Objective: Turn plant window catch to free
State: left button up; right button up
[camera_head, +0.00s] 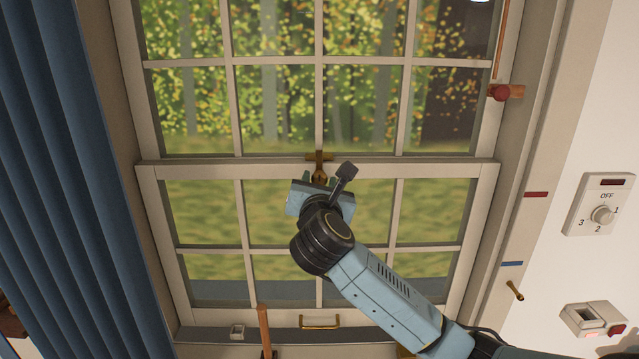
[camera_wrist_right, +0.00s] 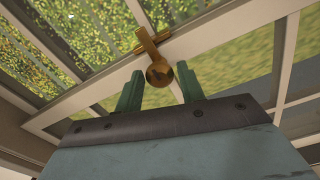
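The brass window catch (camera_head: 319,157) sits on the meeting rail between the upper and lower sashes. In the right wrist view, the catch (camera_wrist_right: 150,44) has a crosspiece at the rail and a lever ending in a round knob that points toward my gripper. My right gripper (camera_head: 319,180) is just below the catch, with its two green fingers apart. In the wrist view the knob lies at the gap between the fingertips (camera_wrist_right: 159,75); I cannot tell whether either finger touches it. My left gripper is not in view.
A blue curtain (camera_head: 60,150) hangs at the left. A brass pull (camera_head: 320,323) is on the lower sash, near an upright wooden handle (camera_head: 264,325).

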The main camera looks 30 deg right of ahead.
jog(key=c, duration=0.6)
jog(key=n+p, duration=0.3)
jog(key=p, duration=0.2)
jog(key=shift+r, duration=0.1)
jog(key=shift+c, duration=0.2)
jog(key=shift+n+p, duration=0.7)
jog(key=shift+n, duration=1.4)
jog(key=n, duration=1)
jog(key=shift+n, duration=0.4)
jog(key=shift+f, duration=0.2)
jog(key=o, duration=1)
jog(key=shift+r, duration=0.1)
